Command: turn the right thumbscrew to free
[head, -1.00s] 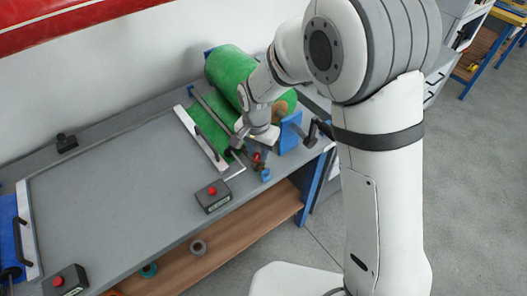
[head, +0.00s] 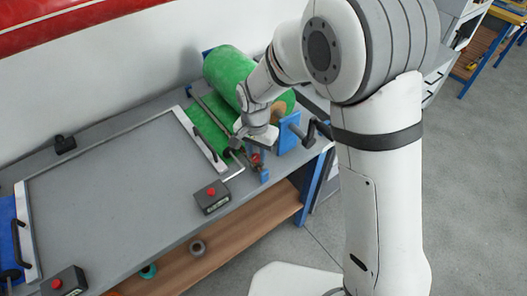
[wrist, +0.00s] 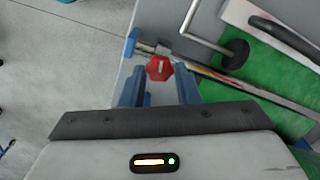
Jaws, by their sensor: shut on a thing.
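The right thumbscrew (wrist: 160,68) is a small red knob with a pale mark on its face, at the end of a metal bar. In the wrist view it lies between the blue fingers of my gripper (wrist: 161,79). My gripper is shut on it, though the contact itself is hard to make out. In the head view my gripper (head: 257,152) is over the front right of the bench, and the red thumbscrew (head: 256,159) shows partly below it, above a blue block (head: 264,176). The far side of the thumbscrew is hidden.

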